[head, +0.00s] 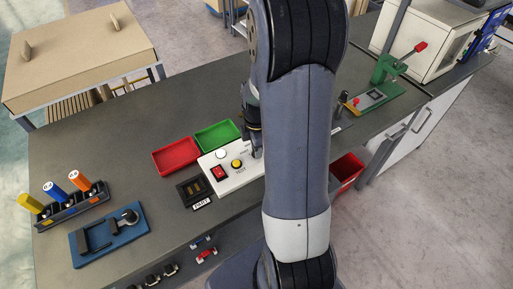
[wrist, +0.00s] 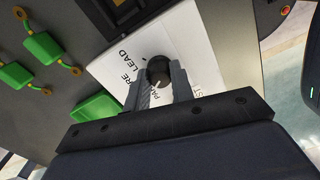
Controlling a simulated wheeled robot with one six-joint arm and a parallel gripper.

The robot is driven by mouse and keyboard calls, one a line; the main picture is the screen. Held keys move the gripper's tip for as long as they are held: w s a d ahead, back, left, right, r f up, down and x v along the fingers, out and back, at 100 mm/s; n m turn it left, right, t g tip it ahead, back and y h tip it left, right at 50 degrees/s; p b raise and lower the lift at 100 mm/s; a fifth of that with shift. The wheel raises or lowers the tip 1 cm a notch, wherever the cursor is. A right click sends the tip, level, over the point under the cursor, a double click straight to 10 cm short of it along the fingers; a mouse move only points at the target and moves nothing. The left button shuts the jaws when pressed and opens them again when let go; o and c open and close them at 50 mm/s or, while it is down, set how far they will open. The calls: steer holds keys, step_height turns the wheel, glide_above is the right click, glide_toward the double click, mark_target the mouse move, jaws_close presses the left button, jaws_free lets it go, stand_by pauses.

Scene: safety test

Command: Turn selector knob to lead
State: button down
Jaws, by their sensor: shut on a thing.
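The black selector knob (wrist: 158,70) stands on a white panel (wrist: 112,70) in the wrist view. My gripper (wrist: 160,78) has one finger on each side of the knob and is shut on it. The word LEAD shows on the panel to the upper left of the knob, with other labels partly hidden by the fingers. A pale mark shows on the knob, but its exact direction is hard to tell. In the head view the white panel (head: 246,179) carries a red switch and a yellow button; my arm hides the knob there.
A red tray (head: 176,157) and a green tray (head: 217,136) lie behind the panel. A dark block (head: 194,190) sits to its left. A blue fixture (head: 107,236) and a rack of coloured cylinders (head: 73,208) stand farther left. A green press (head: 383,85) stands at right.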

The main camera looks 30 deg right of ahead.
steer(key=m+b, duration=0.1)
steer(key=m, duration=0.3)
steer(key=shift+m, duration=0.3)
steer(key=m, duration=0.4)
steer(key=shift+m+b, duration=0.3)
steer(key=m, duration=0.4)
steer(key=shift+m, duration=0.3)
steer(key=shift+m+b, duration=0.4)
steer(key=shift+m, duration=1.8)
steer(key=c, duration=1.2)
jaws_free()
steer(key=shift+r, duration=0.1)
